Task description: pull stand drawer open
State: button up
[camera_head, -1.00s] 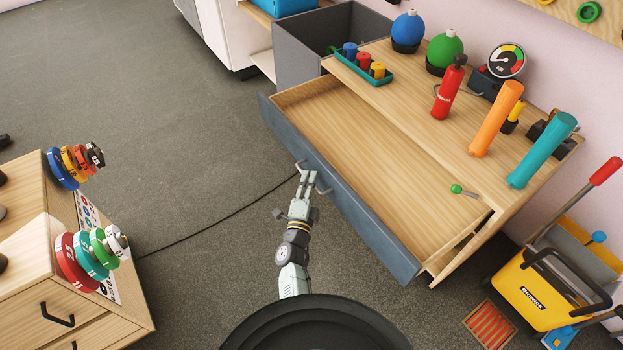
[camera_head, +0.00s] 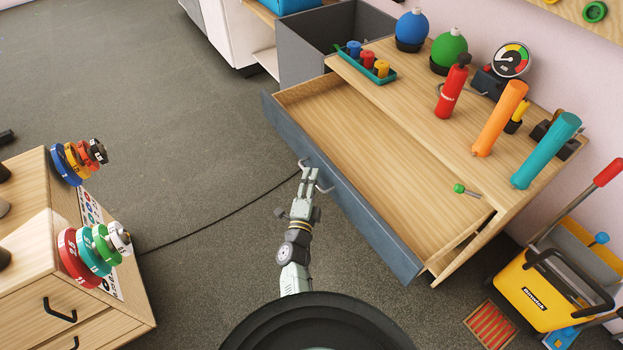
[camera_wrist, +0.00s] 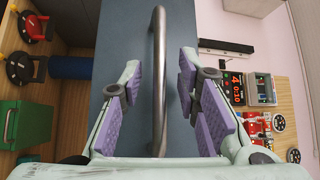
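The stand drawer (camera_head: 345,200) is pulled well out of the wooden stand (camera_head: 420,105). Its grey-blue front faces me and its wooden inside looks empty. The bar handle (camera_head: 304,161) is on the drawer front, partly hidden by my gripper (camera_head: 310,172) in the head view. In the wrist view the handle (camera_wrist: 158,80) runs upright between the purple pads of my gripper (camera_wrist: 160,85). The fingers are apart, with a gap on each side of the bar.
Spheres, cylinders and a gauge (camera_head: 511,60) stand on the stand top. A wooden cabinet (camera_head: 60,260) with coloured discs is at left, a yellow bucket (camera_head: 545,290) at right. The grey floor (camera_head: 190,130) left of the drawer is clear, except for a cable.

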jog(key=s+a, duration=0.1)
jog(key=s, duration=0.6)
jog(key=shift+f, duration=0.45)
